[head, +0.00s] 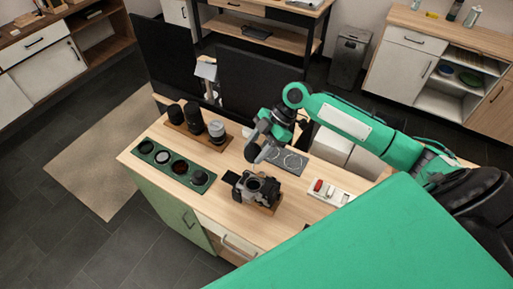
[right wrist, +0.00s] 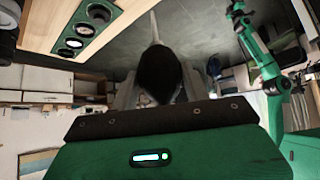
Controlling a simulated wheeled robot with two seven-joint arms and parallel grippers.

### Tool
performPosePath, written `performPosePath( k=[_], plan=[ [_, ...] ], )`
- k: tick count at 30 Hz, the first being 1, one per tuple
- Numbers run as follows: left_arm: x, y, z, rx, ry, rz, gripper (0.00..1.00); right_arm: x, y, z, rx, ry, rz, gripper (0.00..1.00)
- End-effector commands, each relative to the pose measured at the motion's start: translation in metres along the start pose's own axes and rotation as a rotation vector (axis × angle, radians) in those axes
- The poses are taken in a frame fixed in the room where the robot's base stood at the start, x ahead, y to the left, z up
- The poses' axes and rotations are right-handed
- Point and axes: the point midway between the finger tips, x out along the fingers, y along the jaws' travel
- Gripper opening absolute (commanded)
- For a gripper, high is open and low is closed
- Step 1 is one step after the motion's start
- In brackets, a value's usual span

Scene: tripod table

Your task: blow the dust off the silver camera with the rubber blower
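The silver camera (head: 262,186) sits on a small wooden stand on the table, its dark round opening facing up and forward. My right gripper (head: 262,138) is above the table, behind the camera and apart from it. In the right wrist view a black rubber blower (right wrist: 160,72) with a pale, narrow nozzle is between the fingers, which look shut on its bulb. In the head view the blower is hard to tell from the dark gripper. My left gripper is not in view.
A wooden rack with three lenses (head: 194,117) stands at the back left. A green tray (head: 207,179) of round lens pieces lies at the left. A grey mat with ring outlines (head: 296,161) lies behind the camera. A white tray with a red item (head: 318,187) is at the right.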

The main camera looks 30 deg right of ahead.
Motion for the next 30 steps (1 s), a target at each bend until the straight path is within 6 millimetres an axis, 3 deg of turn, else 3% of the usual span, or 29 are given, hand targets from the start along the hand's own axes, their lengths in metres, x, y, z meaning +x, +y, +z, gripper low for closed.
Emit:
performPosePath(
  k=[8, 30],
  plan=[
    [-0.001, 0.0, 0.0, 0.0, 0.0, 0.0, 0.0, -0.002, -0.005, 0.003, 0.001, -0.001, 0.0, 0.44],
    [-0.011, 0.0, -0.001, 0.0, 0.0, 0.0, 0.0, -0.021, -0.057, 0.025, 0.002, -0.001, -0.001, 0.44]
  ],
)
